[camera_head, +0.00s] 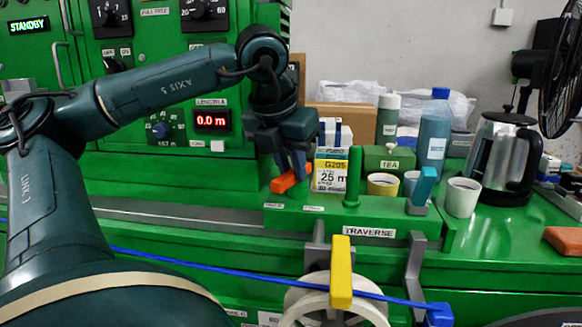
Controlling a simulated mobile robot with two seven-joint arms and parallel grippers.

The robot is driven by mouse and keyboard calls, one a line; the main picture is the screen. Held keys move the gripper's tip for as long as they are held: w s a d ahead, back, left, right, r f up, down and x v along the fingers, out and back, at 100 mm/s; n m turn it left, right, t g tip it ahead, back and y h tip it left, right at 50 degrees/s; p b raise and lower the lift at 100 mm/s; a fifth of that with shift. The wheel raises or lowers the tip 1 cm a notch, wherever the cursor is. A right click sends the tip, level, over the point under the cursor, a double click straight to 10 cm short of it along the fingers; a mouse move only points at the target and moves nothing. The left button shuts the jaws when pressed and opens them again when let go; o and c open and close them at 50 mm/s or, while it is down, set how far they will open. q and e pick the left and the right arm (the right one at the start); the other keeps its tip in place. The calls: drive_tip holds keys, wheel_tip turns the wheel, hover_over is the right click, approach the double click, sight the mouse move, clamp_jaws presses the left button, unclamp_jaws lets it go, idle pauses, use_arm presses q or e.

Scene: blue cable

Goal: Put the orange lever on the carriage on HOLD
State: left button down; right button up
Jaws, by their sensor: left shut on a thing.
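The orange lever (284,184) is above the left part of the green carriage (390,222), which bears a TRAVERSE label (370,232). My left gripper (291,172) points down from above, and its fingers are shut on the lever. The fingers cover part of the lever. Two small label plates are on the carriage near it, one on the left (273,206) and one on the right (313,209). Their words are too small to read surely, so I cannot tell which position the lever is in. My right gripper is not in view.
A teal-handled lever (424,187), cups (462,198) and a kettle (497,160) are farther right. A blue cable (200,266) crosses below, by a yellow bar (341,272).

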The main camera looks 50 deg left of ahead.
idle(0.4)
use_arm(q)
drive_tip(key=c, duration=1.3)
unclamp_jaws()
drive_tip(key=p+v, duration=0.2)
drive_tip(key=v, duration=1.1)
drive_tip(key=shift+r, duration=0.1)
